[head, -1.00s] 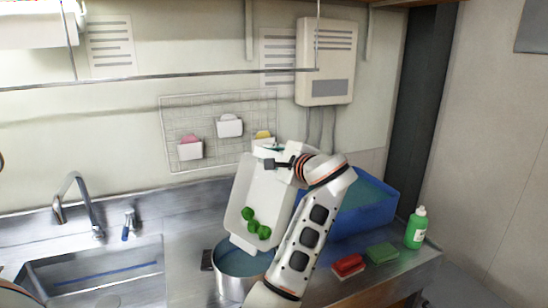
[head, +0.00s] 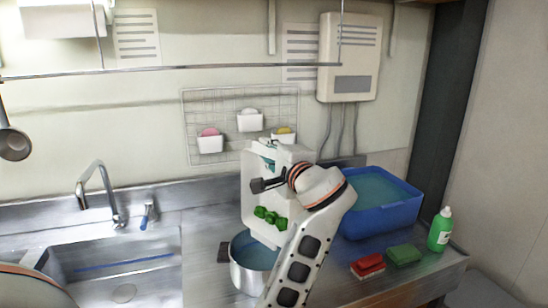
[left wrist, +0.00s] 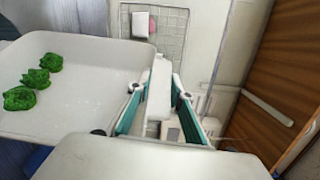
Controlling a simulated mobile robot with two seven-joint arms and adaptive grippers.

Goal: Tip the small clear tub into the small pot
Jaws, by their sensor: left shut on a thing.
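The tub (head: 256,168) looks white, not clear, and is steeply tilted with its open side facing me. Several green pieces (head: 270,216) lie inside near its lower end; they also show in the left wrist view (left wrist: 40,78). My left gripper (head: 270,158) is shut on the tub's upper wall; the left wrist view shows teal fingers (left wrist: 157,108) on either side of the rim. The steel pot (head: 248,277), with bluish contents, stands on the counter directly under the tub's lower edge. My left forearm hides part of the pot's right side. My right gripper is not in view.
A blue basin (head: 385,222) stands behind and right of my arm. A red sponge (head: 367,265), a green sponge (head: 404,255) and a green bottle (head: 440,230) are at the right. A sink (head: 110,280) with a faucet (head: 98,190) is at the left.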

